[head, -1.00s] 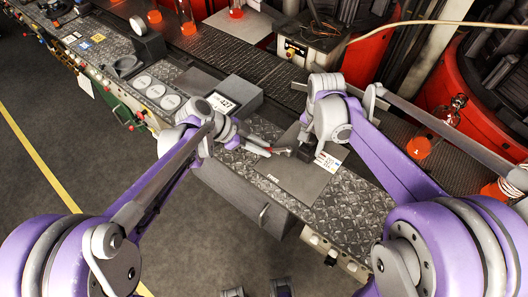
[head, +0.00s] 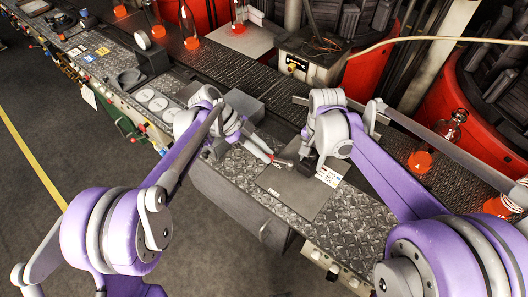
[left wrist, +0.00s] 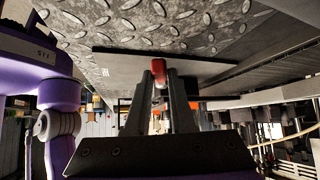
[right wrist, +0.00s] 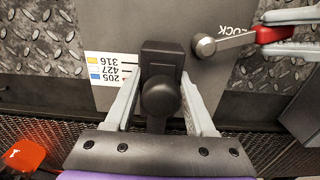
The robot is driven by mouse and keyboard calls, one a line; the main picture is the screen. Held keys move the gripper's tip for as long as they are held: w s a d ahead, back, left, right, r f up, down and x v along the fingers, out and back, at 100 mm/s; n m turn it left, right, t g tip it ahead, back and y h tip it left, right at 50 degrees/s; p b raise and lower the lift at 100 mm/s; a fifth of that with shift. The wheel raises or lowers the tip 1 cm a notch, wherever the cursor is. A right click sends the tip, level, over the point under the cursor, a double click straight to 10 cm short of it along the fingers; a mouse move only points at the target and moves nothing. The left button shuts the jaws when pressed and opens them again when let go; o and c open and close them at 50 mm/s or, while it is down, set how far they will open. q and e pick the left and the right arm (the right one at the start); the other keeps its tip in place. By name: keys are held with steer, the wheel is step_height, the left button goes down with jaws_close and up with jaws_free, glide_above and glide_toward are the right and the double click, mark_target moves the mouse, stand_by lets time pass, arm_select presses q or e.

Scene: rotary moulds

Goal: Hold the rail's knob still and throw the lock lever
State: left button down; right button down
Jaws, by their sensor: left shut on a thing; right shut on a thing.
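The flat grey plate (head: 300,193) lies on the bench and bears a number label (head: 328,176) and the word LOCK. On it is a dark block with a round black knob (right wrist: 160,97). My right gripper (right wrist: 162,80) is shut on this block and knob, one finger on each side. It also shows in the head view (head: 307,152). The lock lever (right wrist: 232,42) runs from a round grey hub to a red tip (right wrist: 272,34). My left gripper (left wrist: 160,82) is shut on the red tip (left wrist: 159,66). In the head view, my left gripper (head: 262,152) is left of the right one.
Bench with tread plate (head: 350,215) runs around the grey plate. A grey box (head: 243,103) stands behind my left wrist. Glass bottles with orange liquid (head: 188,30) stand at the back, another (head: 421,160) at the right. Large red drums (head: 470,90) stand behind.

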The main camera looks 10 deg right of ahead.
arm_select(q)
steer(key=c, duration=0.8)
jaws_free()
steer(key=shift+o, duration=0.2)
steer(key=v, duration=1.2)
